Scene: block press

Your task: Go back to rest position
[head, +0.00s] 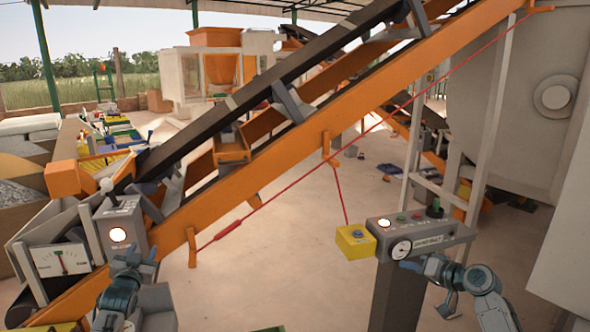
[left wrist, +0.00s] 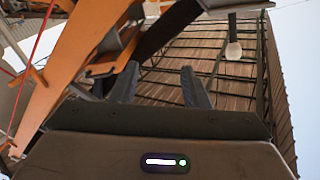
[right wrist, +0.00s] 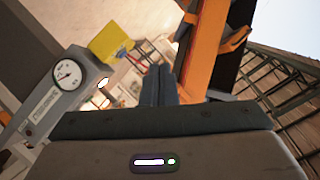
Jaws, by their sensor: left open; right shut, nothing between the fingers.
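My left gripper (head: 141,254) is at the lower left of the head view, just below the grey control box (head: 121,226) with a lever and a lit button. In the left wrist view its two fingers (left wrist: 158,88) stand apart with nothing between them. My right gripper (head: 408,265) is at the lower right of the head view, just below the grey control panel (head: 447,240) with a round gauge. In the right wrist view its fingers (right wrist: 159,86) are together and hold nothing. The grey panel also shows at the left of that view (right wrist: 50,95).
An orange conveyor (head: 290,165) slopes up from lower left to upper right. A red cord (head: 300,185) runs along it. A yellow box (head: 355,241) sits on the left end of the panel. A gauge box (head: 62,260) stands at the far left. Open floor (head: 290,270) lies between my arms.

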